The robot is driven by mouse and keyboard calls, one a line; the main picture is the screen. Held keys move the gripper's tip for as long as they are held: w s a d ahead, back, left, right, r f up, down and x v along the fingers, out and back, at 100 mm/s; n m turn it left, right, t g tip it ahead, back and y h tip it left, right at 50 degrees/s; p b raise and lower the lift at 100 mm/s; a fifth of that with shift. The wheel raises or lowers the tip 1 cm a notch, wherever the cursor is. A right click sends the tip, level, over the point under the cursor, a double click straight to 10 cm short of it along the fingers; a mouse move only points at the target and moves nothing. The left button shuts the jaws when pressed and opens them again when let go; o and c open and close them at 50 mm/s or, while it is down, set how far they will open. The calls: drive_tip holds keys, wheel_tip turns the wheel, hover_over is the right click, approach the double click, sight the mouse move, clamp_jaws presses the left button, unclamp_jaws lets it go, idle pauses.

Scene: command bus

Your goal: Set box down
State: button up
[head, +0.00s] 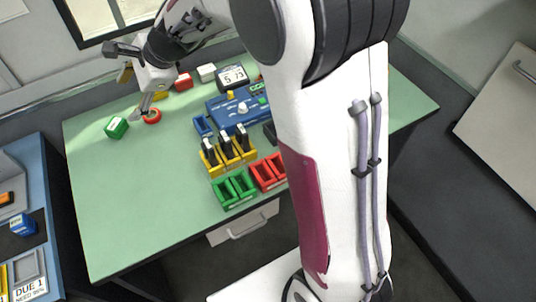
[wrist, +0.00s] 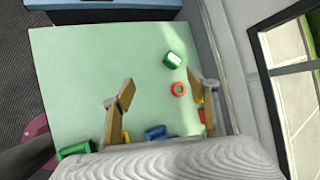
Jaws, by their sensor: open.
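My gripper (head: 129,78) is open above the far left part of the green table (head: 110,190), its two fingers spread wide. In the wrist view nothing sits between its fingertips (wrist: 160,80). A green box (head: 116,127) with a pale face rests on the table at the left, apart from the fingers; it also shows in the wrist view (wrist: 173,60). A red box (head: 184,81) and a white box (head: 207,73) stand near the back edge. A yellow box (head: 160,96) is partly hidden by my gripper.
A red ring (head: 152,117) lies near the green box. The table's left front is clear. A blue side unit (head: 45,190) stands left.

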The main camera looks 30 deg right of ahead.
drive_tip(key=s+d+r+n+h, duration=0.1)
drive_tip(key=s+d+n, duration=0.4)
drive_tip(key=s, duration=0.6)
drive_tip(key=s+d+r+n+h, duration=0.2)
drive_tip(key=s+d+n, duration=0.4)
drive_tip(key=s, duration=0.5)
drive_tip(key=s+d+r+n+h, duration=0.1)
drive_tip(key=s+d+n+h, duration=0.2)
drive_tip(key=s+d+n, duration=0.3)
drive_tip(key=s, duration=0.5)
drive_tip(key=shift+r, duration=0.25)
drive_tip(key=shift+s, duration=0.1)
